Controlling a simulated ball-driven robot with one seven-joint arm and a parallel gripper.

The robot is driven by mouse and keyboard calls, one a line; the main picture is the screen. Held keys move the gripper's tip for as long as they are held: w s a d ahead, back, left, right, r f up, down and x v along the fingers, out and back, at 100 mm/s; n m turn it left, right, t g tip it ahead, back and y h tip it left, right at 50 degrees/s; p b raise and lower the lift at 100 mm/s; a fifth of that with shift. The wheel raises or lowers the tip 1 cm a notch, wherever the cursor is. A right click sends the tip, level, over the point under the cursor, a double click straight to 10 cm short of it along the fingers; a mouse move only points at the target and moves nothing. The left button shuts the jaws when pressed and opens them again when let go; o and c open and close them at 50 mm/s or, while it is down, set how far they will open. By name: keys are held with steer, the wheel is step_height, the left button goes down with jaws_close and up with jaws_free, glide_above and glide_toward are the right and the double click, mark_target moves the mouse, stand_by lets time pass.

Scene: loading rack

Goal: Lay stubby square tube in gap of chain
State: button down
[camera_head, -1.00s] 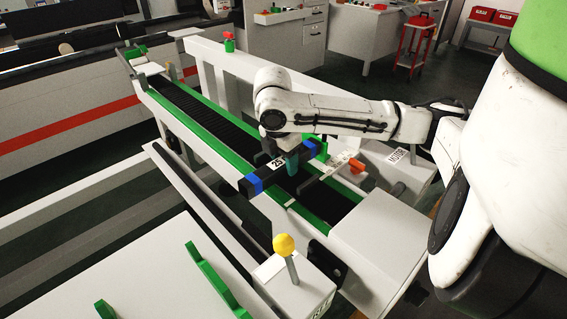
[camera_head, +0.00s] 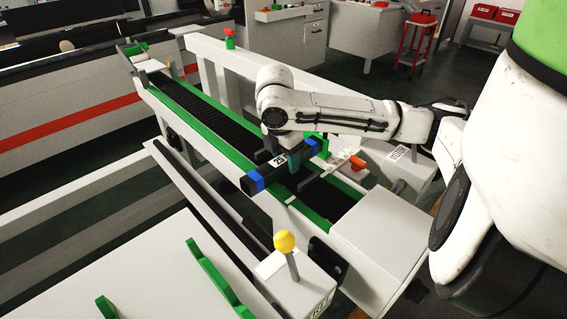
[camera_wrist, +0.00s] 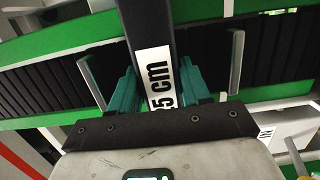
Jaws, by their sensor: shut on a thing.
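The stubby square tube (camera_head: 264,174) is black with blue bands near its ends and a white label. My gripper (camera_head: 290,160) is shut on it near its middle, and the tube lies crosswise over the chain bed. In the wrist view the tube (camera_wrist: 147,28) runs between my teal fingers (camera_wrist: 149,85), with "5 cm" readable on its label. The dark ribbed chain (camera_head: 200,112) runs between green rails (camera_head: 168,112). Whether the tube touches the chain or rails is unclear.
A yellow-knobbed lever (camera_head: 285,243) stands on a white box at the front. An orange part (camera_head: 357,163) and a box labelled MOTOR (camera_head: 398,154) sit right of the rack. A white beam (camera_head: 250,72) runs behind the chain.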

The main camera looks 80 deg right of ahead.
mark_target(282, 159)
steer(key=shift+c, duration=2.2)
jaws_free()
steer(key=r, duration=0.3)
steer(key=a+r, duration=0.1)
steer(key=r, duration=0.3)
steer(key=w+r, duration=0.1)
steer(key=r, duration=0.2)
steer(key=shift+a+r, duration=0.2)
steer(key=shift+r, duration=0.15)
steer(key=shift+s, duration=0.15)
